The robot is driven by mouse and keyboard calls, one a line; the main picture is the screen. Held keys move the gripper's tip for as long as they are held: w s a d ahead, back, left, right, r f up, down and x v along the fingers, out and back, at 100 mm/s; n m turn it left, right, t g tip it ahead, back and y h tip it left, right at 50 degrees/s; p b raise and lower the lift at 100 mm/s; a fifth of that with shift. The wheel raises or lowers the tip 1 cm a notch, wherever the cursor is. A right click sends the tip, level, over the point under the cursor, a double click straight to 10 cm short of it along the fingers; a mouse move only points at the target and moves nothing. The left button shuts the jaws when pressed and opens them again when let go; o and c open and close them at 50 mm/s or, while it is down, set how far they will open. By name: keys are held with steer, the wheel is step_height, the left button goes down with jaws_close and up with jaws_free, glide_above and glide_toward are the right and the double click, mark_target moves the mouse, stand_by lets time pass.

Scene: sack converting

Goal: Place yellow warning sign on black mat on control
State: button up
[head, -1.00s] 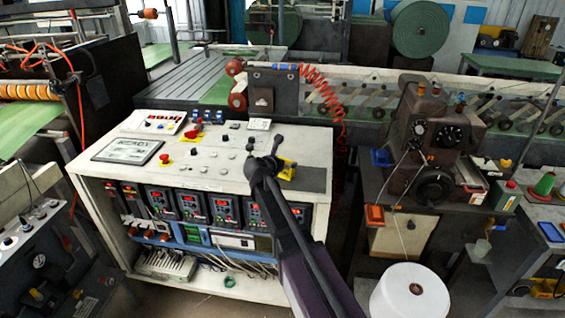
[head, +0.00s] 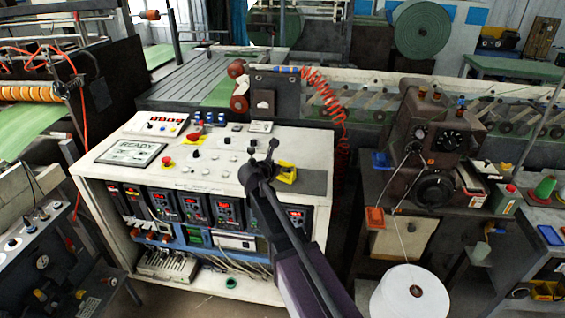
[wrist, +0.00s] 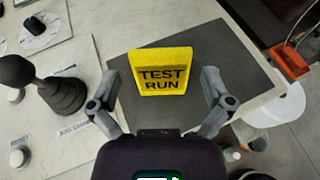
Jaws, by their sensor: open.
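The yellow warning sign (wrist: 162,72), lettered "TEST RUN", stands on the black mat (wrist: 225,50) in the wrist view, near the mat's left side. In the head view the sign (head: 287,172) shows just right of my gripper, on the mat (head: 312,182) at the right end of the control console (head: 205,160). My gripper (wrist: 160,92) is open, its two fingers spread to either side of the sign's lower part in the picture, with gaps on both sides. In the head view my gripper (head: 262,160) partly covers the console top left of the sign.
A black joystick knob (wrist: 50,85) stands on the console left of my gripper. A white roll (head: 410,292) stands on the floor to the right. The mat's right part is bare.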

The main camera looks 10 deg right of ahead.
steer(key=p+v, duration=0.2)
steer(key=v, duration=0.6)
steer(key=shift+s+p, duration=0.15)
steer(key=shift+p, duration=0.2)
steer(key=shift+r, duration=0.1)
steer(key=s+d+f+m+g+y, duration=0.3)
steer(key=s+d+f+m+g, duration=0.45)
steer(key=s+m, duration=0.5)
steer(key=s+f+m+g+y, duration=0.1)
steer(key=s+f+m+y, duration=0.1)
steer(key=s+m, duration=0.3)
steer(key=s+d+f+m+g+y, duration=0.1)
steer(key=s+m+y, duration=0.3)
steer(key=m, duration=0.6)
steer(key=shift+s+d+f+g, duration=0.3)
steer(key=shift+s+f+g, duration=0.1)
steer(key=shift+f, duration=0.1)
stand_by(0.6)
